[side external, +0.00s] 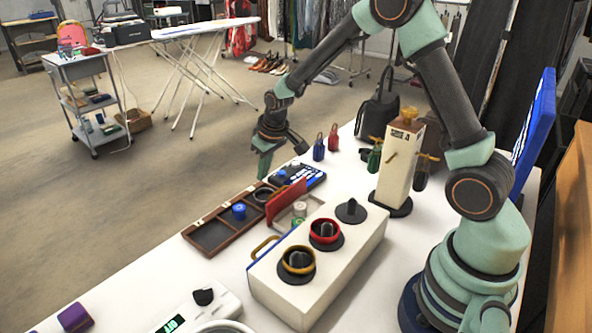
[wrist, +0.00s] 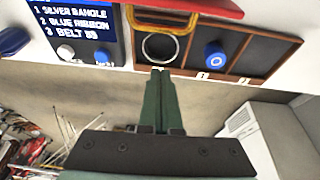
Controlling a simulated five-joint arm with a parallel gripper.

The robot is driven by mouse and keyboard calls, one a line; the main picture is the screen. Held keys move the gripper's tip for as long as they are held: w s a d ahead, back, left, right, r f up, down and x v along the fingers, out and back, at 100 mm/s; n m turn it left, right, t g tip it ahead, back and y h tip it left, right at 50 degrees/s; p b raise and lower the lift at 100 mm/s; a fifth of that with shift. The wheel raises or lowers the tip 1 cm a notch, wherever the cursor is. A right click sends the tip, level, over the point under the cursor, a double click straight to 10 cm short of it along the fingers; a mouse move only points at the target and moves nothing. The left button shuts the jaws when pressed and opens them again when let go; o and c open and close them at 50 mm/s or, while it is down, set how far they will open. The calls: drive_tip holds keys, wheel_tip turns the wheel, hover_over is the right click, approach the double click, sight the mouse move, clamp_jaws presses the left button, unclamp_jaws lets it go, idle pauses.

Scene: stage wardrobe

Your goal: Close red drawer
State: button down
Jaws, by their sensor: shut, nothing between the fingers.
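The red drawer (side external: 286,204) stands pulled out from the white box (side external: 335,262). Its red front faces away from the box, and a small green-and-white item (side external: 299,209) shows inside its pale tray. In the wrist view its red front edge (wrist: 200,7) runs along the top, with a yellow handle (wrist: 160,27) jutting from it. My gripper (side external: 264,176) is shut and empty, pointing down beyond the drawer front near the table's far edge. In the wrist view its fingertips (wrist: 161,72) are below the handle in the picture, apart from it.
A brown compartment tray (side external: 212,235) with a blue spool (side external: 239,211) and a ring lies in front of the drawer. A display panel (side external: 300,174) lies beside it. The blue drawer (side external: 254,262) is at the box's near end. A white post (side external: 399,165) stands behind.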

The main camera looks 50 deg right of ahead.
sight(304, 209)
drive_tip(key=x, duration=0.4)
drive_tip(key=shift+f, duration=0.2)
drive_tip(key=shift+s+r, duration=0.25)
drive_tip(key=shift+s, duration=0.65)
drive_tip(key=shift+s+r, duration=0.25)
drive_tip(key=shift+s, duration=0.8)
drive_tip(key=s, duration=0.9)
drive_tip(key=shift+s, duration=0.75)
drive_tip(key=shift+f, duration=0.1)
